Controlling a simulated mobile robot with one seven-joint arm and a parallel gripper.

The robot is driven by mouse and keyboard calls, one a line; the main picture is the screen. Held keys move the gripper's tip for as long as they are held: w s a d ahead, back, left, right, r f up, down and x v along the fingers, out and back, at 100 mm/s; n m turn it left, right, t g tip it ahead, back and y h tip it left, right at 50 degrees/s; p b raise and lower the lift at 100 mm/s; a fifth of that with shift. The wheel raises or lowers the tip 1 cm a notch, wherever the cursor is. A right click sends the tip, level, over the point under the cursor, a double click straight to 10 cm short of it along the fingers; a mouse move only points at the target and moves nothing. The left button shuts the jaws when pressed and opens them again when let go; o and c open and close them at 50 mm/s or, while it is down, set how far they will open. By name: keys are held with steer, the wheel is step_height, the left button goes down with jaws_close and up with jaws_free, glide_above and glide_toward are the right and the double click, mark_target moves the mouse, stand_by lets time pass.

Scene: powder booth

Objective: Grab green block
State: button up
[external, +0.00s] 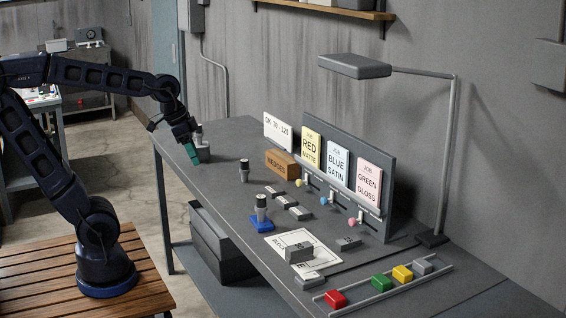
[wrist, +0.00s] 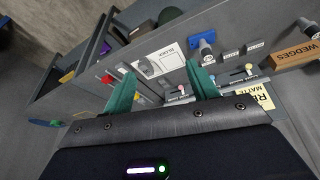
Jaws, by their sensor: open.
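The green block (external: 381,282) sits in the rail rack (external: 345,304) at the table's front right in the external view, between a red block (external: 335,299) and a yellow block (external: 402,273). In the wrist view the red block (wrist: 107,78) shows beside my left finger. I cannot make out the green block there; the teal finger seems to cover that spot. My gripper (external: 191,152) is far from the rack, over the table's far left end. In the wrist view my gripper (wrist: 162,84) has its two teal fingers apart with nothing held between them.
A grey fixture (external: 202,150) stands close beside my gripper. A blue-based stamp (external: 261,215), wedges box (external: 281,163), job-card panel (external: 345,170) and grey blocks (external: 299,253) stand along the table. The lamp (external: 355,66) overhangs the back. The table's front left is clear.

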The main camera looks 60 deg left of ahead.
steer(key=w+d+f+m+g+h, duration=0.1)
steer(key=w+d+m, duration=0.25)
steer(key=w, duration=0.25)
steer(key=w+d+f+m+h, duration=0.1)
steer(key=w+d+m+h, duration=0.1)
steer(key=w+d, duration=0.35)
steer(key=m+g+h, duration=0.3)
steer(key=m+h, duration=0.3)
steer(key=m, duration=0.3)
glide_above(382, 279)
steer(key=a, duration=0.9)
steer(key=f, duration=2.1)
steer(key=shift+w+f, duration=0.25)
steer(key=shift+f, duration=0.05)
steer(key=shift+x, duration=3.05)
steer(key=x, duration=0.5)
steer(key=shift+r, duration=0.1)
steer(key=c, duration=1.1)
steer(key=shift+o, duration=0.2)
